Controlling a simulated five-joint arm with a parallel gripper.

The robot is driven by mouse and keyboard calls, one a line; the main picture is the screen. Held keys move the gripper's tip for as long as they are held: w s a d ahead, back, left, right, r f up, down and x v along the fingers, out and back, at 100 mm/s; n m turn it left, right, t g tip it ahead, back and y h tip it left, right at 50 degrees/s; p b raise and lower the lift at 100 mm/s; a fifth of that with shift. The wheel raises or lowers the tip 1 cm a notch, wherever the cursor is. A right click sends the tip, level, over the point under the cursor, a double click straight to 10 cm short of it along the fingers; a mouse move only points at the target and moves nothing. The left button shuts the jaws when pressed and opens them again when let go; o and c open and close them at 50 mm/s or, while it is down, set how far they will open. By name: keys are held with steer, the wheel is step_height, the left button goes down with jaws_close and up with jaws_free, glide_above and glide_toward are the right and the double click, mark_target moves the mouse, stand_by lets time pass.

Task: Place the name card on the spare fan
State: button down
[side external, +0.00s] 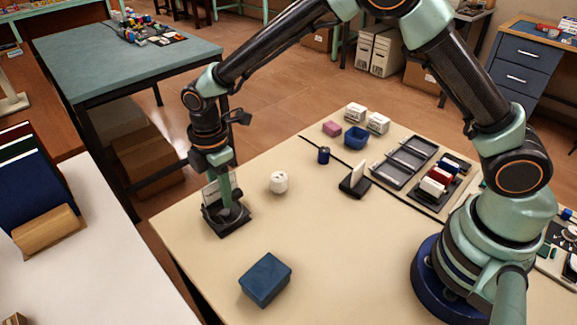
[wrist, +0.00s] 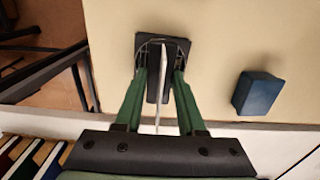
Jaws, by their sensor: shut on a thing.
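The name card (side external: 210,192) is a thin white upright panel at my gripper, partly hidden by a finger in the side view. In the wrist view the card (wrist: 162,88) shows nearly edge-on between the green fingers. My gripper (side external: 226,205) points down and is shut on the card. The spare fan (side external: 236,224) appears to be the black square piece lying flat on the table directly below my fingertips. In the wrist view the fan (wrist: 194,46) lies around the card's far end. I cannot tell whether the card touches it.
A dark blue box (side external: 265,279) stands at the table's front, also in the wrist view (wrist: 257,93). A white round object (side external: 279,182), a dark blue cylinder (side external: 324,155) and a black holder with a white card (side external: 355,181) stand farther right. The table edge is close on the left.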

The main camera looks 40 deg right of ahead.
steer(key=shift+f, duration=1.2)
steer(key=shift+f, duration=0.1)
steer(key=c, duration=0.5)
jaws_free()
